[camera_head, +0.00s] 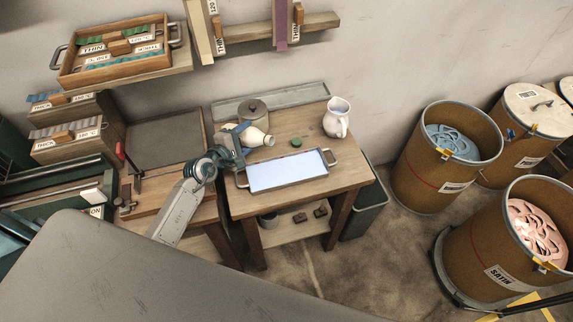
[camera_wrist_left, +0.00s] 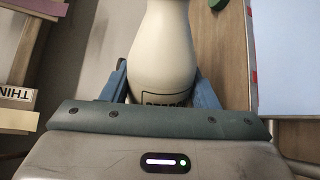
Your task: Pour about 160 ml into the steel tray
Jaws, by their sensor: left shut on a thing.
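The steel tray (camera_head: 252,183) lies on the wooden table, with a handle at each end and a pale, light-blue surface inside. My left gripper (camera_head: 242,135) is at the tray's upper left, above the table. It is shut on a cream bottle (camera_head: 259,138), which is tilted with its neck pointing right. In the left wrist view the bottle (camera_wrist_left: 163,50) sits between the blue fingers of the gripper (camera_wrist_left: 163,88), with dark lettering partly hidden at its lower edge. A strip of the tray (camera_wrist_left: 290,60) shows at the right there. No stream of liquid is visible. My right gripper is not in view.
A green lid-like disc (camera_head: 296,142) lies behind the tray. A white pitcher (camera_head: 337,118) stands at the table's back right, and a grey lidded pot (camera_head: 253,109) at the back left. Large drums (camera_head: 425,185) stand on the floor to the right.

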